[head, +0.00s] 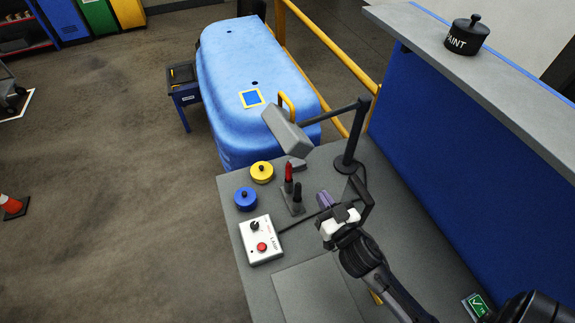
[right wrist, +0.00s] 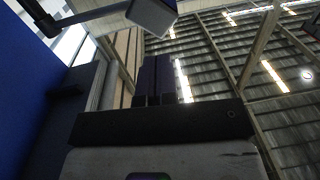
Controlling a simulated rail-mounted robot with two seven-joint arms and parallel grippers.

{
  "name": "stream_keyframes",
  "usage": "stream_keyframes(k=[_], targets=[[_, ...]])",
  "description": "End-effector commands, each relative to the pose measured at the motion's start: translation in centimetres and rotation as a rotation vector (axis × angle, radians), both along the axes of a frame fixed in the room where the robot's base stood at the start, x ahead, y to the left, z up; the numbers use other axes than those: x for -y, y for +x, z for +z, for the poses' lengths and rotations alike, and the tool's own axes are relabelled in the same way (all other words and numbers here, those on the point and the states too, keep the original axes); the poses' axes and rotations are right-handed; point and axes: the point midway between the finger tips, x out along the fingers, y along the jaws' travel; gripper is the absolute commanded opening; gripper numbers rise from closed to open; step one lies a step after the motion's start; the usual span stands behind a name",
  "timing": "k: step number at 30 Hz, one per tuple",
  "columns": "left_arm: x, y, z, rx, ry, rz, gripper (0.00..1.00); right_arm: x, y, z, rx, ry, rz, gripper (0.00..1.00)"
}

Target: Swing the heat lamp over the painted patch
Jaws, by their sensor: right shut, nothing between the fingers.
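The heat lamp stands on the grey bench with a dark post (head: 352,140) and a boom. Its grey box head (head: 287,130) has a yellow handle (head: 288,106) on top and hangs near the bench's far edge. The painted patch (head: 251,98), a blue square with a yellow border, lies on the light-blue body panel, up and left of the lamp head in the picture. My right gripper (head: 323,200) is shut and empty, below and apart from the lamp head. In the right wrist view its fingers (right wrist: 156,78) point upward, with the lamp head (right wrist: 152,14) beyond. My left gripper is not in view.
On the bench are a white control box (head: 261,240) with a red button, blue (head: 245,199) and yellow (head: 262,172) pots, and a stand with red and black items (head: 292,195). A yellow rail (head: 325,45) runs behind the panel. A paint pot (head: 466,36) sits on the ledge.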

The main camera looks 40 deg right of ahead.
Motion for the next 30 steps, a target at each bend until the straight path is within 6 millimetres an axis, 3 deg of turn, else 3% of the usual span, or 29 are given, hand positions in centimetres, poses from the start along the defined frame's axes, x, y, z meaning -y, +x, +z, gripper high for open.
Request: stream_keyframes(k=[5, 21, 30], targets=[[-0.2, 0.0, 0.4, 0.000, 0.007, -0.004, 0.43, -0.4, 0.4, 0.3, -0.002, -0.021, 0.023, 0.00], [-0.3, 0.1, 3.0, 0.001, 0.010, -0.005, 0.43, 1.5, 9.7, 0.4, -0.002, -0.019, 0.020, 0.00], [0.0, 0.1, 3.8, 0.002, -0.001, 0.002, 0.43, 2.1, 12.6, 0.2, -0.004, -0.018, 0.019, 0.00]])
